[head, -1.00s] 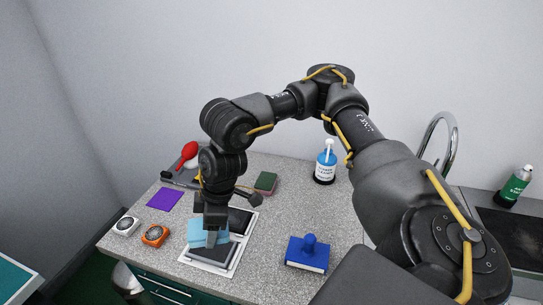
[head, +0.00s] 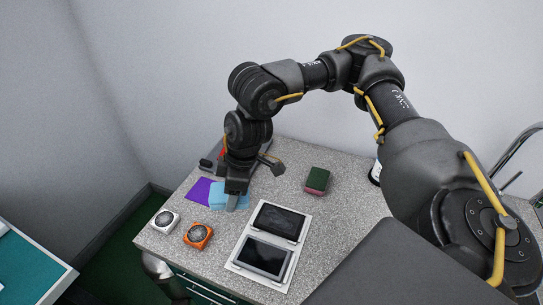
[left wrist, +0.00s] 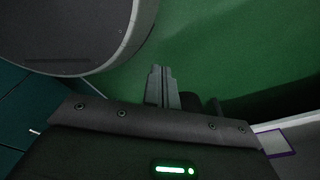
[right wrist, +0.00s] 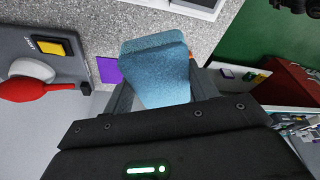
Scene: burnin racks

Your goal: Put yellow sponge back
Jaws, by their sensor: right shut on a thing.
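My right gripper (head: 235,196) is shut on a folded light-blue cloth (head: 223,190). In the head view the cloth is beside the purple square (head: 199,190) and partly overlaps it; I cannot tell if it touches the counter. The right wrist view shows the cloth (right wrist: 155,75) between the fingers, with the purple square (right wrist: 109,70) beside it. A small yellow block (right wrist: 51,47), possibly the yellow sponge, sits on a grey tray (right wrist: 80,66) in the right wrist view. My left gripper (left wrist: 162,72) is shut and empty, low above the green floor.
A white-framed tray (head: 240,263) with two dark panels lies on the counter. White (head: 164,219) and orange (head: 198,235) dial devices stand at the front left. A green-topped, reddish block (head: 317,180) sits farther back. The counter's right part is bare.

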